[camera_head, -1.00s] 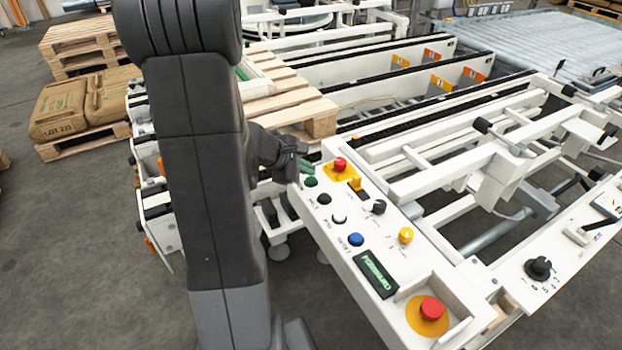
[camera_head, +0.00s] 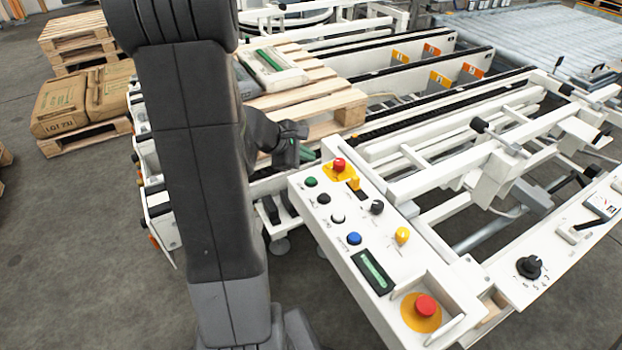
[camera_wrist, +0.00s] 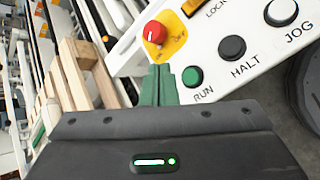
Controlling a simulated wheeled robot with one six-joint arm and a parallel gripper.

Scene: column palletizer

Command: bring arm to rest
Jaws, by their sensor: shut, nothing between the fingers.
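My gripper (camera_head: 306,153) is at the upper left corner of the white control panel, partly hidden behind my own arm in the head view. In the wrist view its green fingers (camera_wrist: 159,85) are together and empty, beside the green RUN button (camera_wrist: 192,77) and below the red knob (camera_wrist: 155,32) on its yellow plate. Whether the fingertips touch the panel cannot be told. In the head view the panel (camera_head: 322,225) carries the green button (camera_head: 311,182), black, white and blue buttons, and a small display (camera_head: 374,271).
White rails (camera_head: 440,170) stand to the right. A large red button (camera_head: 425,306) sits at the panel's near end. Brown sacks (camera_head: 62,105) on a pallet stand left. Floor at lower left is clear.

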